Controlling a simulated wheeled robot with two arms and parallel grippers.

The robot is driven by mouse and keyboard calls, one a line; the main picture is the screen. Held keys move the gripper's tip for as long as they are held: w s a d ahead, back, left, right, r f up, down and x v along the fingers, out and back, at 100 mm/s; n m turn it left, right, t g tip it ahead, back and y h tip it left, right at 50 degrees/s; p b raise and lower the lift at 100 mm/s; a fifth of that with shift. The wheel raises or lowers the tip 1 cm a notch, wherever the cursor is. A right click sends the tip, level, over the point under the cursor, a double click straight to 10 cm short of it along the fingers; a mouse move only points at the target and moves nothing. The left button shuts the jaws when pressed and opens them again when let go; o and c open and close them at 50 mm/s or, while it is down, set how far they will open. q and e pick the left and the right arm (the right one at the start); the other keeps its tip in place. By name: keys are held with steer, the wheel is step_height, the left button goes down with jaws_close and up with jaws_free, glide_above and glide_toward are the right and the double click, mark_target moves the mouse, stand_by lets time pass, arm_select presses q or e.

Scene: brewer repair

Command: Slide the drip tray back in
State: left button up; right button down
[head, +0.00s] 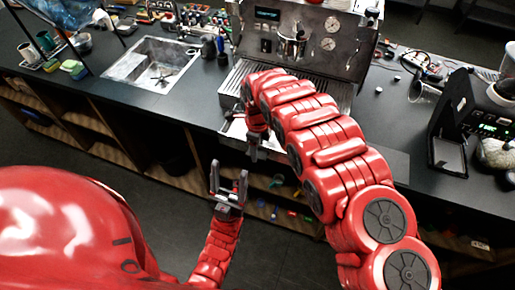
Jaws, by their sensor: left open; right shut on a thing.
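The espresso machine (312,35) stands on the counter at top middle. Its drip tray (232,128) shows as a pale metal piece at the counter's front edge below the machine, jutting forward; my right arm covers much of it. My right gripper (253,150) is at the tray's front, shut on it; the exact contact is hard to see. My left gripper (229,180) is open and empty, fingers pointing up, in front of the counter, below and left of the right gripper and apart from the tray.
A sink (153,63) with something dark in it is to the left. A grinder (485,110) and a dark open-topped box (448,153) stand at right. Small parts lie beside the machine. Open shelves (130,150) run below the counter (200,105).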

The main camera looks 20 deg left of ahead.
steer(key=shift+b, duration=0.4)
stand_by(0.5)
steer(key=shift+f+b, duration=0.55)
stand_by(0.6)
steer(key=shift+c, duration=0.6)
jaws_free()
steer(key=shift+r, duration=0.15)
steer(key=shift+r+b, duration=0.3)
steer(key=shift+r, duration=0.05)
step_height(320, 180, up, 3)
steer(key=shift+f, duration=0.2)
step_height(320, 180, up, 14)
steer(key=p, duration=0.6)
